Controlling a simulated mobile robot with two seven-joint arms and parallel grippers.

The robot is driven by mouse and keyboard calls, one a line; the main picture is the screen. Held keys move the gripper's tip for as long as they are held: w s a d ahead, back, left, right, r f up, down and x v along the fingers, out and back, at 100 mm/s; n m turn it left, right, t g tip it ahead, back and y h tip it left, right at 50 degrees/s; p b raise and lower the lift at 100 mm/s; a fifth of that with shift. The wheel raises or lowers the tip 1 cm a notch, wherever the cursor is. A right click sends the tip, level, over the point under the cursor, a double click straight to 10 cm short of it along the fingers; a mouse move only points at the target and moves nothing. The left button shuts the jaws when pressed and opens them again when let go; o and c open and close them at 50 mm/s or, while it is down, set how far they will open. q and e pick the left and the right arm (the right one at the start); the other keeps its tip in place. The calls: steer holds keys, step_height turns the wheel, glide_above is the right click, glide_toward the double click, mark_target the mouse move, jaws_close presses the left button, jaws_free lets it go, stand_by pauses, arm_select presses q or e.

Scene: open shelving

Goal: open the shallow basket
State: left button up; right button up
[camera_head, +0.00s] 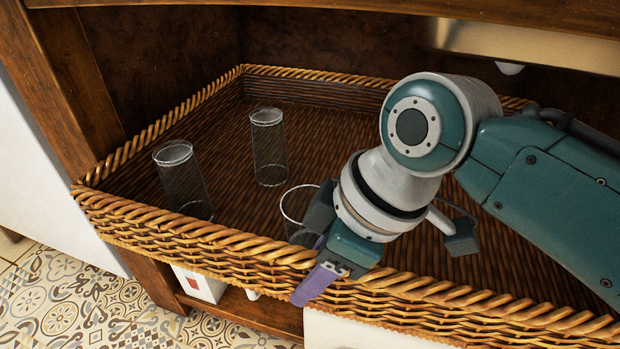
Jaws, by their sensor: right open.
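The shallow wicker basket (190,238) sits in a wooden shelf bay, its front wall running across the lower part of the head view. Three clear glasses stand in it: one at the left (184,182), one further back (269,148), and one (297,206) partly hidden behind my right gripper. My right gripper (318,284) is open at the front rim of the basket, with a purple fingertip in front of the wicker wall. The other fingertip is hidden, and I cannot tell whether the gripper touches the wicker. My left gripper is not in view.
A wooden post (75,75) stands left of the basket, and a wooden board (400,12) runs above it. A white box with a red mark (200,284) is on the shelf below. Patterned floor tiles (95,305) show at the lower left.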

jaws_close()
stand_by(1.4)
